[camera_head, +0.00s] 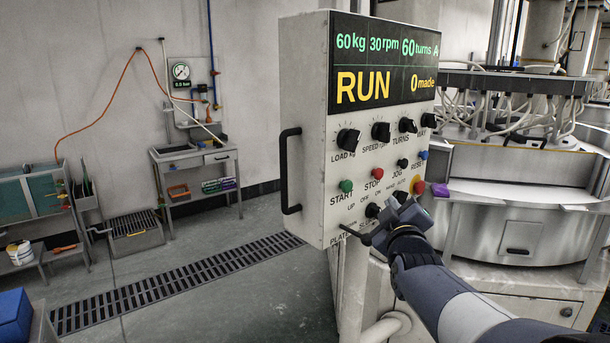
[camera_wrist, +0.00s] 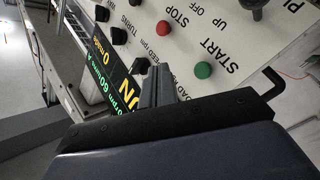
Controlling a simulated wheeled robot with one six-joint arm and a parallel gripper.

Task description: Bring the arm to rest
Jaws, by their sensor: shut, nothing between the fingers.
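My arm reaches in from the lower right of the head view. My gripper (camera_head: 398,212) is in front of the lower right part of a control panel (camera_head: 322,180). In the wrist view my gripper's fingers (camera_wrist: 157,84) are together with nothing between them. The panel fills much of that view, turned nearly upside down. I cannot tell whether the gripper touches the panel. The gripper hides some of the lower switches and labels.
The panel display (camera_head: 383,68) reads RUN, 60 kg, 30 rpm, 60 turns and 0 made. A green START button (camera_head: 346,186) and red STOP button (camera_head: 377,174) are on the panel. A lapping machine (camera_head: 510,235) stands right. Open floor with a drain grate (camera_head: 180,285) lies left.

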